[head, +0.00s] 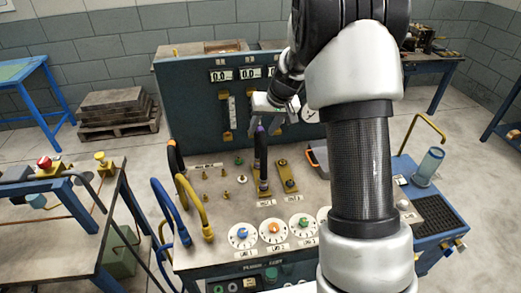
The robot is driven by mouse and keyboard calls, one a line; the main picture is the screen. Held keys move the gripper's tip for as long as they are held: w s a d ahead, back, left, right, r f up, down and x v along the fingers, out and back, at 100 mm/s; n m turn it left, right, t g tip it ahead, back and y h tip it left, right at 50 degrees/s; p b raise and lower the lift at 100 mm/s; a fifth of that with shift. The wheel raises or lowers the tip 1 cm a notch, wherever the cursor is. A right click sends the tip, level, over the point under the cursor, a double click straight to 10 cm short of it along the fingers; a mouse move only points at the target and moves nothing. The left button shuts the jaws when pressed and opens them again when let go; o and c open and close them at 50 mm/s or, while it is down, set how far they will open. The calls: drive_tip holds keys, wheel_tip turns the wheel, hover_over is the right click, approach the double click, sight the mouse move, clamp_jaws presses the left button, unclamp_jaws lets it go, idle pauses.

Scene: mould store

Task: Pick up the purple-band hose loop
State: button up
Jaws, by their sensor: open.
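The purple-band hose loop (261,160) is a dark, upright hose on the bench top, with a purple patch near its upper end. It stands left of a yellow bracket plate. My gripper (265,126) is just above its top, pointing down, with its jaws open. The jaws look close to the purple part; I cannot tell whether they touch it or sit around it. My arm covers the right part of the bench.
Blue (171,208) and yellow (196,207) hose loops and an orange-banded dark hose (174,160) stand at the bench's left. Dials (273,231) line its front. An upright gauge panel (185,95) stands behind. A blue cart (433,225) is at right.

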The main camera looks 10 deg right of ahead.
clamp_jaws()
wheel_tip(320, 180, up, 10)
drive_tip(key=shift+b, duration=0.3)
idle(0.4)
